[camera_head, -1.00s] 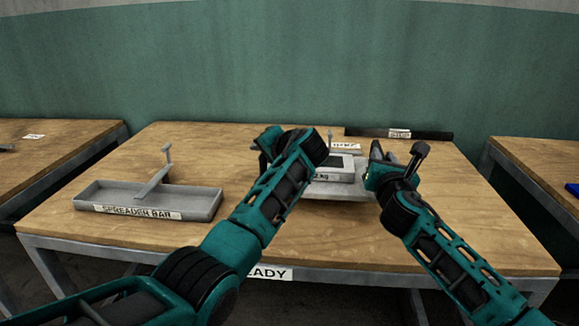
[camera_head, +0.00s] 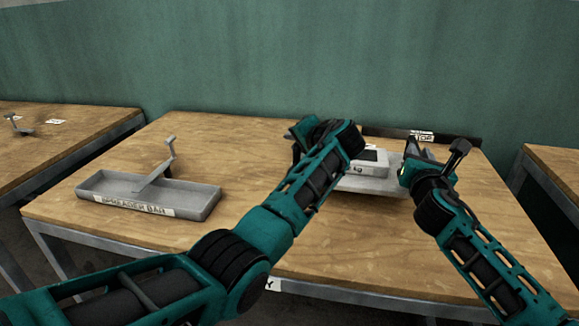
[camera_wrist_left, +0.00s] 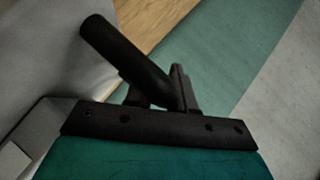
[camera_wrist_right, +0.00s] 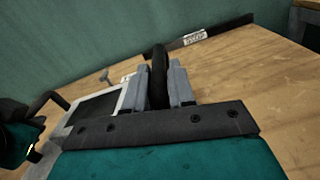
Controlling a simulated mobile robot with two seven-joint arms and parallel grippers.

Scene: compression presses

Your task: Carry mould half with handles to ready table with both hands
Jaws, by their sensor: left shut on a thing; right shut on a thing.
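The mould half (camera_head: 372,184) is a grey plate with a raised light block, partly hidden by my left arm in the head view. It hangs over or rests on the ready table (camera_head: 240,150); I cannot tell which. My left gripper (camera_head: 300,145) is at its left side, shut on a black handle (camera_wrist_left: 125,60). My right gripper (camera_head: 412,160) is at its right side, shut on the other black handle (camera_wrist_right: 159,75). The block's dark top panel (camera_wrist_right: 93,108) shows in the right wrist view. The plate's far edge is hidden.
A grey tray labelled SPREADER BAR (camera_head: 150,207), with a bar in it, stands on the table's left part. A dark strip with a label (camera_head: 385,133) lies along the back edge. Other tables stand left (camera_head: 60,150) and right (camera_head: 555,165). Bare wood lies between tray and mould half.

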